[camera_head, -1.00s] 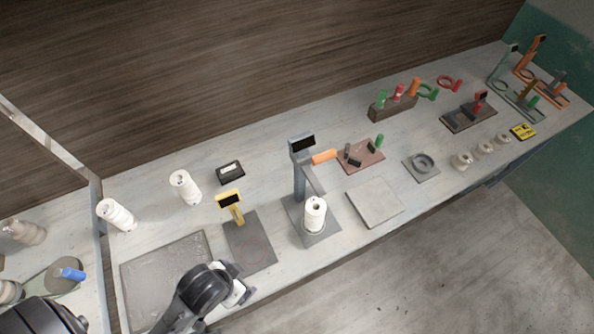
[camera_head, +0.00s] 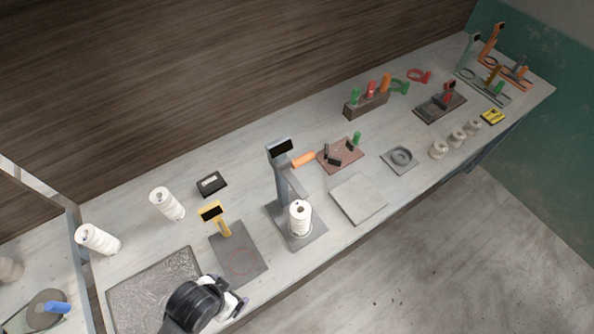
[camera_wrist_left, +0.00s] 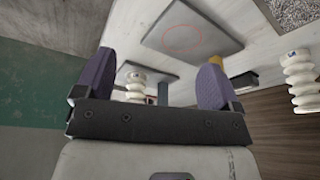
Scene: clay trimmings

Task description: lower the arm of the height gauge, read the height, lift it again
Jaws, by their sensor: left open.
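The height gauge (camera_head: 280,183) stands mid-bench in the head view: a grey post with a dark display on top, an orange handle (camera_head: 304,159) and a grey arm. A white ribbed clay piece (camera_head: 300,222) stands upright on its base under the arm; whether the arm touches it I cannot tell. The display's reading is too small to read. My left gripper (camera_head: 241,303) is open and empty at the bench's front edge, left of and nearer than the gauge. In the left wrist view, a white ribbed piece (camera_wrist_left: 133,76) shows between the purple fingers (camera_wrist_left: 157,84). My right gripper is out of view.
A yellow-framed display (camera_head: 212,212) on a grey plate with a red circle (camera_head: 240,262) stands left of the gauge. A bare grey slab (camera_head: 358,198) lies right of it. White ribbed pieces (camera_head: 167,204) stand at the left. A textured tray (camera_head: 150,284) lies near my left arm.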

